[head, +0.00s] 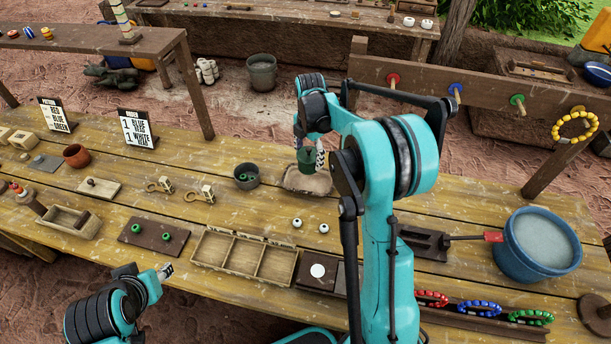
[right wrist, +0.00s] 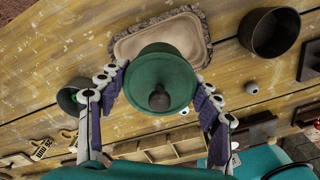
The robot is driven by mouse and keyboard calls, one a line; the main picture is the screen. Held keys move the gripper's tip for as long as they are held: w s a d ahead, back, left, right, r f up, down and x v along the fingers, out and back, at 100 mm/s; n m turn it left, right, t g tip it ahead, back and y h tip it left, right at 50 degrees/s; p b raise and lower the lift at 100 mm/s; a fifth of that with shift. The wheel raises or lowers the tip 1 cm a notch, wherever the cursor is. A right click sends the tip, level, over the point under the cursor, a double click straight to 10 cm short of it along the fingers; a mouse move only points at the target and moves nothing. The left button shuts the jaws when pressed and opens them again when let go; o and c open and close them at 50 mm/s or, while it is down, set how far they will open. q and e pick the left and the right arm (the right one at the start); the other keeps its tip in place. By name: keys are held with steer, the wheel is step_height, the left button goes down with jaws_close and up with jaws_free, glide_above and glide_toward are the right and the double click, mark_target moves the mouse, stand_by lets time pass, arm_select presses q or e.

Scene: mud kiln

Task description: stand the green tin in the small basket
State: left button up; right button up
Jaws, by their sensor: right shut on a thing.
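The green tin (head: 306,160) is held between the fingers of my right gripper (head: 310,153). In the right wrist view the tin (right wrist: 160,72) shows from above, with a dark knob on top and a finger on each side. The small basket (head: 296,186) is a shallow tan tray with a rough rim, on the table below the tin. Its far part (right wrist: 140,42) shows beyond the tin in the wrist view; the tin hides its near part. I cannot tell whether the tin touches the basket. My left gripper (head: 166,271) is near the table's front edge, away from these things; its jaw opening is unclear.
A grey cup (head: 246,176) with something green in it stands left of the basket. A dark round pot (right wrist: 270,35) stands right of it. Small white balls (head: 297,222) and a compartment tray (head: 243,258) lie in front. A blue bucket (head: 538,245) is at the right.

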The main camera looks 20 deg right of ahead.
step_height(320, 180, down, 9)
steer(key=b, duration=0.3)
steer(key=shift+r, duration=0.15)
steer(key=o, duration=0.7)
steer(key=shift+f, duration=0.2)
steer(key=o, duration=0.5)
steer(key=shift+c, duration=0.2)
steer(key=shift+r, duration=0.1)
